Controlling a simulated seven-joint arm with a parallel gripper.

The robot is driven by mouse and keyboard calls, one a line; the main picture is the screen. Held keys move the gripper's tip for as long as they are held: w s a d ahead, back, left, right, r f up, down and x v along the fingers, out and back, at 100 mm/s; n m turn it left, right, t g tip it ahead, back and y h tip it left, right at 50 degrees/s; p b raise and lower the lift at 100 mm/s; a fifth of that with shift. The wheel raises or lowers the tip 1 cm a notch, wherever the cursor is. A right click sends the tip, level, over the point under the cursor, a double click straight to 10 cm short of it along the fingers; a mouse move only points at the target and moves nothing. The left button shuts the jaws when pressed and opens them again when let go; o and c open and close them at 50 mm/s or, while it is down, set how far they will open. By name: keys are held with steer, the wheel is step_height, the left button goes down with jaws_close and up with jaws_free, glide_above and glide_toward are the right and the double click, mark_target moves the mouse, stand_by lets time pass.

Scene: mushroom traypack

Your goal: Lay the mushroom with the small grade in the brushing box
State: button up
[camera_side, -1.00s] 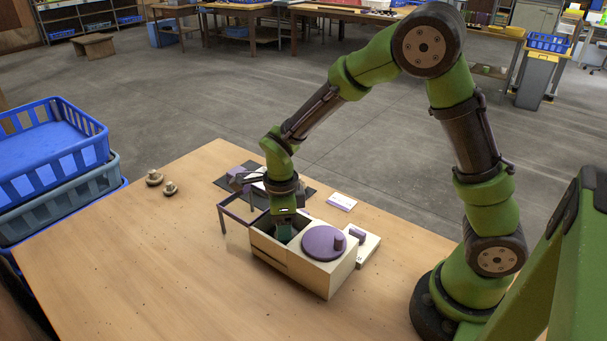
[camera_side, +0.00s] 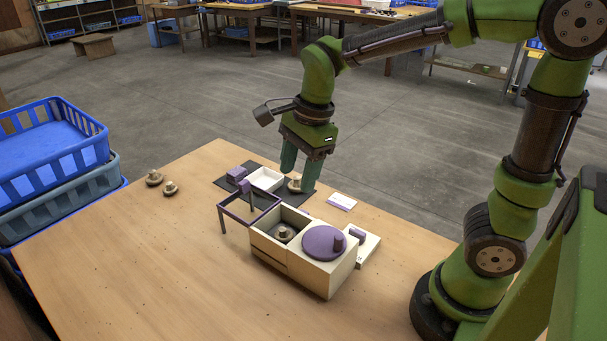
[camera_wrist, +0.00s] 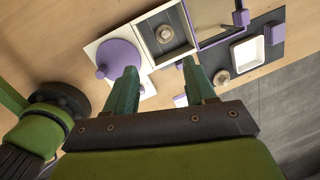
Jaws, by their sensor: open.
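A cream box (camera_side: 310,280) stands on the table. Its left compartment is open and a brownish mushroom (camera_side: 283,233) sits inside; the mushroom also shows in the wrist view (camera_wrist: 165,34). A round purple lid (camera_side: 322,243) with a knob covers the right side. My gripper (camera_side: 298,179) is open and empty, above and behind the box. Another mushroom (camera_side: 294,185) is on the dark mat, seen between the fingers in the side view but outside them in the wrist view (camera_wrist: 221,77). Two more mushrooms (camera_side: 154,178) (camera_side: 170,188) stand at the left. No grade marking is readable.
A white tray (camera_side: 266,179) and a purple block (camera_side: 236,174) are on the dark mat (camera_side: 222,183). A purple frame on legs (camera_side: 233,216) stands left of the box. A white card (camera_side: 341,201) lies at the right. The front left is clear.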

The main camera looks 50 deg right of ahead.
steer(key=s+d+r+n+t, duration=0.1)
steer(key=s+r+n+t, duration=0.3)
steer(key=s+n, duration=0.6)
steer(key=n+t, duration=0.1)
steer(key=n, duration=0.5)
steer(key=shift+d+n+y, duration=0.3)
